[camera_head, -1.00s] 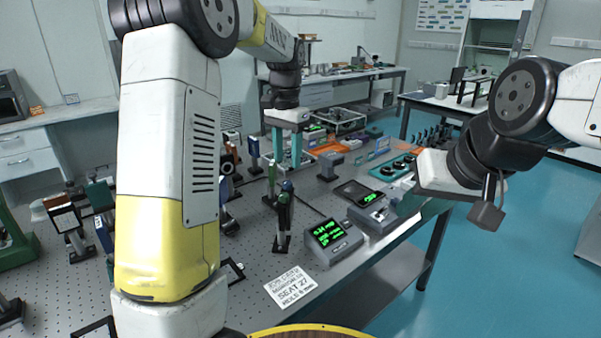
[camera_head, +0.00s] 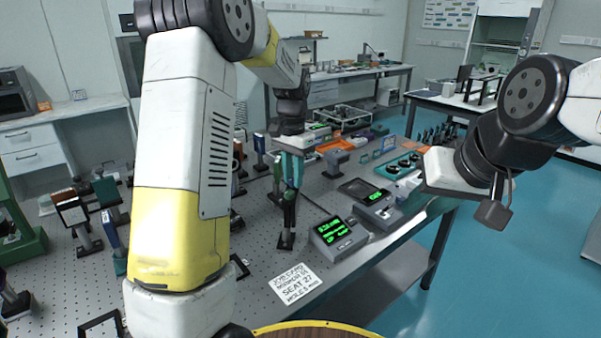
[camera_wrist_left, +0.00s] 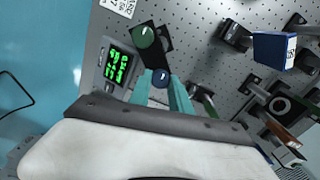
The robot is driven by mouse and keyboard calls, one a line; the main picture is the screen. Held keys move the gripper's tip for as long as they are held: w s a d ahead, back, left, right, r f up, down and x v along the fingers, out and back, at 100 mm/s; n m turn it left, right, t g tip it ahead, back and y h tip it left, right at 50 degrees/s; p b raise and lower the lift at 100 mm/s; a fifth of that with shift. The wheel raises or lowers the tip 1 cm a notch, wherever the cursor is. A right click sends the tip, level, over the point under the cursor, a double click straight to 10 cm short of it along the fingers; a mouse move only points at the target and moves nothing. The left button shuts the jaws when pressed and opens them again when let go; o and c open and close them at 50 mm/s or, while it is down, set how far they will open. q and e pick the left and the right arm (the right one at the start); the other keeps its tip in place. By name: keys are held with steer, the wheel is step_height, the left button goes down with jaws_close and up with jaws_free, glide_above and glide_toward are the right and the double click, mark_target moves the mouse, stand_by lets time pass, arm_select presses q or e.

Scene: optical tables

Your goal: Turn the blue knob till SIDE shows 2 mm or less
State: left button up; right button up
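The blue knob (camera_wrist_left: 161,77) shows in the left wrist view as a round dark-blue cap between my left gripper's teal fingers. My left gripper (camera_head: 290,185) points down over the dark post (camera_head: 287,225) in the head view and hides the knob there. Its fingers are apart, one on each side of the knob; whether they touch it I cannot tell. A green round knob (camera_wrist_left: 144,37) is beside it. The readout box (camera_head: 337,236) has green digits, too small to read surely; it also shows in the wrist view (camera_wrist_left: 117,66). My right gripper (camera_head: 447,172) is away at the right, fingers hidden.
A printed card (camera_head: 296,284) lies on the perforated table near the front edge. A second instrument (camera_head: 378,210) stands right of the readout box. Mounted optics (camera_head: 75,215) stand at the left. Open blue floor (camera_head: 500,270) lies to the right.

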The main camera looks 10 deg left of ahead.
arm_select(q)
jaws_close()
steer(key=n, duration=0.4)
steer(key=shift+n, duration=0.3)
steer(key=n, duration=0.6)
steer(key=shift+a, duration=0.1)
stand_by(0.4)
steer(key=o, duration=0.8)
jaws_free()
